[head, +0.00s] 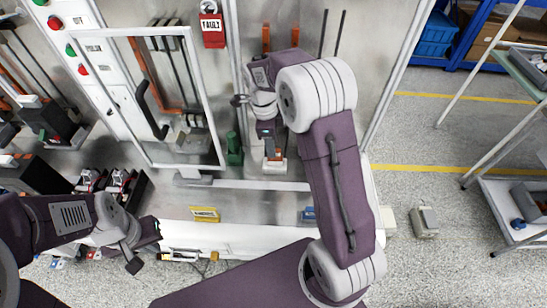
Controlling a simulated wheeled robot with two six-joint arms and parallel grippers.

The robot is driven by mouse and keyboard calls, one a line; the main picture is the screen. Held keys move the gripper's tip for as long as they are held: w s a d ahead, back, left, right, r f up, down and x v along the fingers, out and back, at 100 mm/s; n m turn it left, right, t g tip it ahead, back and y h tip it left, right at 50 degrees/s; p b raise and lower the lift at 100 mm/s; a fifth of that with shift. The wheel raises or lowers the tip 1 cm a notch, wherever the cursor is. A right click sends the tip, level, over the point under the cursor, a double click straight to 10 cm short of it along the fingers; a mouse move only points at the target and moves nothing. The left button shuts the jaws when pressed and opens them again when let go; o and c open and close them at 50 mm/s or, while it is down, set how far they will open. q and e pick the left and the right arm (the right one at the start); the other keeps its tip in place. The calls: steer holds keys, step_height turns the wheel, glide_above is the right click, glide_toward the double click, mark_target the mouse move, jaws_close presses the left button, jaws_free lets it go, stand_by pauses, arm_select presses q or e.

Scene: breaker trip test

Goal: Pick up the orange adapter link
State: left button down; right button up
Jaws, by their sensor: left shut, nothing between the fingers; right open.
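A small orange piece (274,154), which looks like the adapter link, shows just below my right gripper, by a white block (275,167) on the cabinet floor. My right gripper (271,141) points down in the cabinet bay and is open. The wrist hides part of the piece, and I cannot tell whether the fingers touch it. My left gripper (142,250) is shut and empty at the lower left, in front of the cabinet's front edge and far from the orange piece.
A framed clear door (218,130) stands left of the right gripper. A green block (235,149) is close beside it. Two orange bars (266,38) are on the panel behind. A red FAULT box (212,30) hangs above. Yellow (205,214) and blue (308,214) labels mark the front ledge.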

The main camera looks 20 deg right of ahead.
steer(key=f, duration=0.1)
steer(key=s+f, duration=0.1)
steer(key=f, duration=0.1)
steer(key=shift+s+d, duration=0.25)
steer(key=shift+d, duration=0.15)
steer(key=shift+f, duration=0.1)
steer(key=shift+w, duration=0.2)
steer(key=shift+w+f, duration=0.1)
steer(key=shift+w, duration=0.05)
steer(key=c, duration=0.9)
arm_select(q)
steer(key=shift+s+d+r, duration=0.1)
steer(key=shift+s+r, duration=0.3)
steer(key=shift+r, duration=0.15)
arm_select(e)
jaws_close()
